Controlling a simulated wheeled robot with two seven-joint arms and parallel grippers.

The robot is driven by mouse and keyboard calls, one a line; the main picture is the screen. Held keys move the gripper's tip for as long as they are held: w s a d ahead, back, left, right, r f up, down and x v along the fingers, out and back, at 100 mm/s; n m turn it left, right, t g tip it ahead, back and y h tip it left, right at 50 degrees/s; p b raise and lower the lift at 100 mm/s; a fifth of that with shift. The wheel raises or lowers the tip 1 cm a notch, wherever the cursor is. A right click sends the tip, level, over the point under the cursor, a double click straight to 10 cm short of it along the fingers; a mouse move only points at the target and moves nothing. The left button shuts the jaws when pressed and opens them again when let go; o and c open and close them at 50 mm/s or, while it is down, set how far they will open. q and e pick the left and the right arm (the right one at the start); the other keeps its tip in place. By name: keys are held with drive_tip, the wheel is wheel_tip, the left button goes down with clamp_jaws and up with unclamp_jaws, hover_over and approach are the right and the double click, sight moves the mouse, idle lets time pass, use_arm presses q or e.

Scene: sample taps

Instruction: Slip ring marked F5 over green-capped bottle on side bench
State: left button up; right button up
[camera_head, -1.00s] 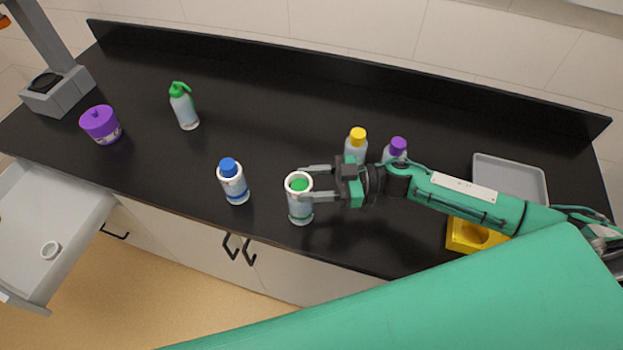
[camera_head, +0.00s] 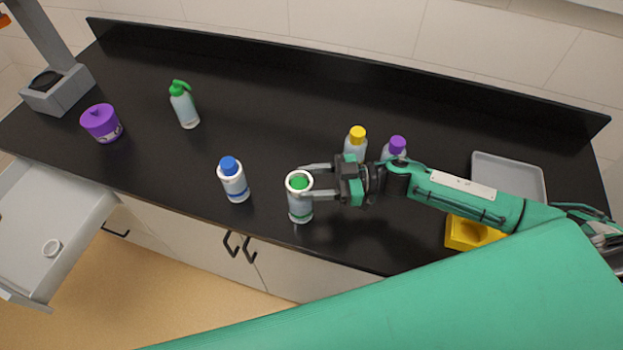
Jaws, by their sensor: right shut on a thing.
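The green-capped bottle (camera_head: 300,208) stands upright near the front edge of the black bench. A white ring (camera_head: 299,193) is around its top, with the green cap showing inside the ring's opening. Any marking on the ring is too small to read. My right gripper (camera_head: 304,182) reaches in from the right and is shut on the ring, one finger on the far side and one on the near side. My left gripper is not in view.
A blue-capped bottle (camera_head: 233,181) stands close by on the left. Yellow-capped (camera_head: 356,142) and purple-capped (camera_head: 397,147) bottles stand behind my right arm.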

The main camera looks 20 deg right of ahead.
drive_tip(key=o, duration=1.1)
drive_tip(key=shift+d, duration=0.15)
drive_tip(key=shift+v, duration=2.9)
drive_tip(key=shift+r, duration=0.1)
wheel_tip(320, 180, up, 5)
drive_tip(key=p, duration=0.5)
